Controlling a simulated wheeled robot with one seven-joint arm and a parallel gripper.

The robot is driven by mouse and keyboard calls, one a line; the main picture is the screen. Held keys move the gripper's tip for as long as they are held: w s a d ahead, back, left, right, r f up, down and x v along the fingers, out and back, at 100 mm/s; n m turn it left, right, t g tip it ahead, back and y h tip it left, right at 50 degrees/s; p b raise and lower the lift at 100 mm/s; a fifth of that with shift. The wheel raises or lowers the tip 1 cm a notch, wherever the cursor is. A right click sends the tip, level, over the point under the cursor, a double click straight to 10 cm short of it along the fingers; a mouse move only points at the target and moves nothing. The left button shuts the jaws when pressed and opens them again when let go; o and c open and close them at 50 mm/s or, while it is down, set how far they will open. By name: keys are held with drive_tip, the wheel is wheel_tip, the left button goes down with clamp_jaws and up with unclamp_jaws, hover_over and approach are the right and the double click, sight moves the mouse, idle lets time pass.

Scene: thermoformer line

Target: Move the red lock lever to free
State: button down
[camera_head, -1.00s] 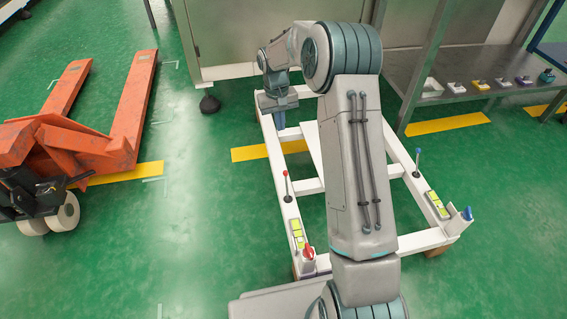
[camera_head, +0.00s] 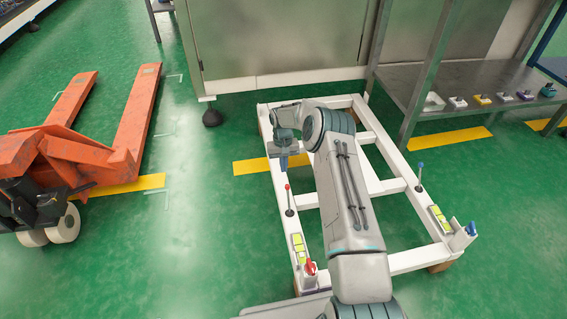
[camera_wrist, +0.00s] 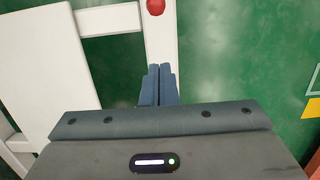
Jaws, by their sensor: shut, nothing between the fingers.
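A red ball-topped lever (camera_head: 287,187) stands upright on the left rail of the white cart frame. Its red ball also shows at the top edge of the wrist view (camera_wrist: 155,7), ahead of the fingertips, with a gap between. A red handle (camera_head: 310,268) sits at the near left corner of the same frame; I cannot tell which of the two is the lock lever. My gripper (camera_head: 283,168) hangs over the left rail, beyond the ball-topped lever. In the wrist view the fingers (camera_wrist: 160,72) are together and empty, above the white rail.
The white cart frame (camera_head: 408,261) also carries a blue-topped lever (camera_head: 420,175), a blue handle (camera_head: 472,229) and yellow-green panels (camera_head: 297,240). An orange pallet truck (camera_head: 130,125) stands left, with clear green floor between. A metal cabinet (camera_head: 275,40) and shelf (camera_head: 450,110) stand behind.

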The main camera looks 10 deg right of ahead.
drive_tip(key=f, duration=0.1)
drive_tip(key=f+b, duration=0.1)
drive_tip(key=f, duration=0.2)
drive_tip(key=shift+s+f, duration=0.25)
drive_tip(key=shift+s, duration=0.1)
drive_tip(key=shift+s+f+b, duration=0.15)
drive_tip(key=shift+f+b, duration=0.05)
drive_tip(key=shift+b, duration=0.1)
drive_tip(key=shift+s+r+b, duration=0.2)
drive_tip(key=shift+s+r, duration=0.3)
drive_tip(key=shift+s, duration=0.35)
drive_tip(key=shift+s+r+b, duration=0.2)
drive_tip(key=shift+s+r, duration=0.25)
drive_tip(key=shift+s, duration=0.35)
drive_tip(key=shift+r, duration=0.15)
